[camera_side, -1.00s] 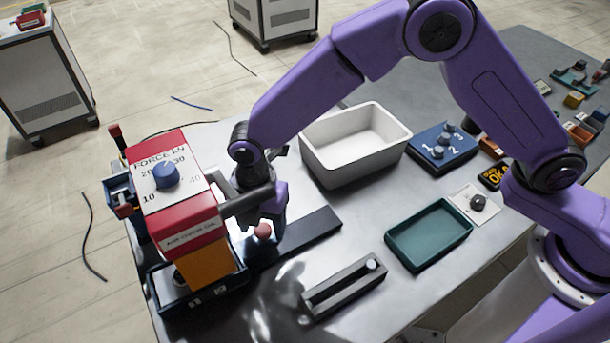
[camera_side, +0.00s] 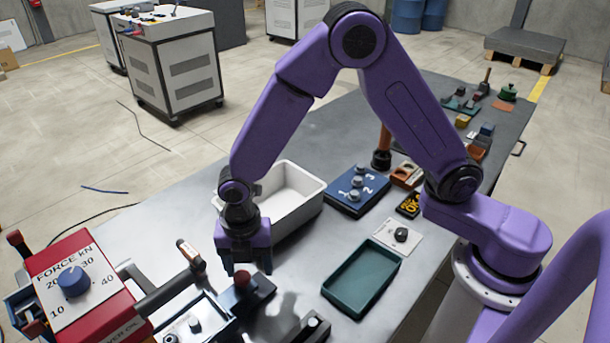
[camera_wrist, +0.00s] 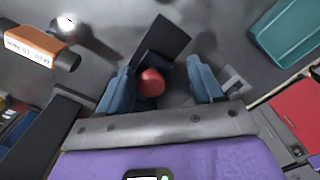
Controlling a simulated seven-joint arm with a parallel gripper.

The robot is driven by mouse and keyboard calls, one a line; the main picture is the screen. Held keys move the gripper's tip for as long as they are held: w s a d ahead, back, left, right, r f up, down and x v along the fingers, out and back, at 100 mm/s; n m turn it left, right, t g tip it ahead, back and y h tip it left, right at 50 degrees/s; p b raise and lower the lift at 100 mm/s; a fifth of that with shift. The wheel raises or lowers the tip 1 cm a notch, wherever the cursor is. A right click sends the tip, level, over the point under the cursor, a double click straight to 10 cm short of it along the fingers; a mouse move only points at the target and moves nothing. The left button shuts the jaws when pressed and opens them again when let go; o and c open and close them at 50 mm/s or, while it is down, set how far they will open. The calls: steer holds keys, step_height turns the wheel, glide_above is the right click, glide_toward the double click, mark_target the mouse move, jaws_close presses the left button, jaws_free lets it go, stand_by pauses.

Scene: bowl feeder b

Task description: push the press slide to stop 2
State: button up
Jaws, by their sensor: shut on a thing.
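The press is red, with a blue force dial (camera_side: 72,281) on its top, at the lower left of the side view. The press slide shows as a dark bar (camera_side: 264,288) with a red ball knob (camera_side: 243,281) on it. My gripper (camera_side: 246,270) points down over the knob. In the wrist view, the red knob (camera_wrist: 151,82) sits between my two blue fingers (camera_wrist: 163,88), and the dark bar (camera_wrist: 160,45) runs beyond it. My gripper is shut on the knob. I cannot make out the slide's stop marks.
The press lever (camera_side: 168,292), with a brown grip, reaches close to my gripper's left. A white bin (camera_side: 290,215) stands behind it. A green tray (camera_side: 362,280) and a blue panel numbered 1 to 3 (camera_side: 355,192) lie to the right. Bare table lies between bin and tray.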

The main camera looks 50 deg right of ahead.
steer(key=d, duration=0.6)
step_height(320, 180, up, 17)
steer(key=s+d+m, duration=0.4)
steer(key=d+m, duration=0.1)
steer(key=m, duration=1.2)
steer(key=shift+s, duration=0.25)
steer(key=w+a+n, duration=0.4)
steer(key=a+n, duration=0.3)
steer(key=n, duration=1)
step_height(320, 180, down, 17)
steer(key=shift+w+d, duration=0.2)
steer(key=shift+d, duration=0.1)
